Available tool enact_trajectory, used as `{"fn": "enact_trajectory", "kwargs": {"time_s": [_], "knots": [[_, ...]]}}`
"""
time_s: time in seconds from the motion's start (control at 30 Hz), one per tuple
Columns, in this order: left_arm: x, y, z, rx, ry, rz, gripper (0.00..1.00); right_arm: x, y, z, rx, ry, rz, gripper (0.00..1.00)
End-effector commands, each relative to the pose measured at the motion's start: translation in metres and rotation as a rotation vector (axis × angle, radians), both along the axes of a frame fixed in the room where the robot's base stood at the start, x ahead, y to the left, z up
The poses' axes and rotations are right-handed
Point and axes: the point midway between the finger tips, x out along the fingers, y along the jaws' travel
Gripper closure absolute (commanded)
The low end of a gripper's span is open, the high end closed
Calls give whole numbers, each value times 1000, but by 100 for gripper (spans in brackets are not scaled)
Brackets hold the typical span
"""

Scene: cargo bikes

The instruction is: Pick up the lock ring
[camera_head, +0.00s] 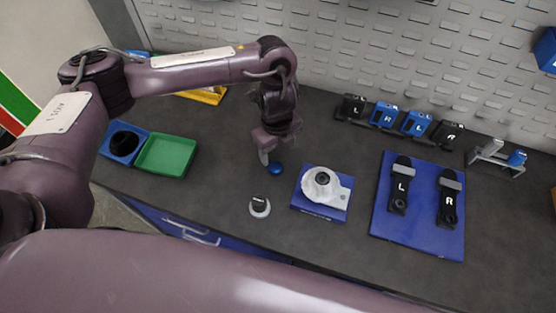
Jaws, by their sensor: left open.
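My left gripper (271,158) points down over the middle of the bench, open, with one pale finger showing clearly. A small round blue piece (277,169) lies just below and beside the fingertips; I cannot see anything between the fingers. A pale grey ring-like piece with a black top (260,208) lies on the bench nearer the front. A dark round piece (124,142) sits in a small blue tray at the left. I cannot tell for sure which of these is the lock ring. My right gripper is not in view.
A white part with a black centre (322,186) sits on a blue stand. A green tray (166,155) is at left. A blue board (419,226) holds black L and R pieces. Several blocks (384,114) line the back by the pegboard (400,45). Open bench lies around the gripper.

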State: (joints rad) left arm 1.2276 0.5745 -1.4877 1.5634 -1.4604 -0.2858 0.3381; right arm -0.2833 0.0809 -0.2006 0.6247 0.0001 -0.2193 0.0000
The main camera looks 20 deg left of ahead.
Motion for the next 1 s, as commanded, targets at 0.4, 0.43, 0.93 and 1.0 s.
{"fn": "enact_trajectory", "kwargs": {"time_s": [0.4,0.43,0.93,1.0], "knots": [[-4,2,-48,1,4,2,38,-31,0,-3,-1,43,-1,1],[-4,2,-51,0,4,1,38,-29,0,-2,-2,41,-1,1],[-3,2,-62,0,0,0,58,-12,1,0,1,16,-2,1],[-3,2,-62,0,0,0,67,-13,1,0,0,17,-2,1]]}}
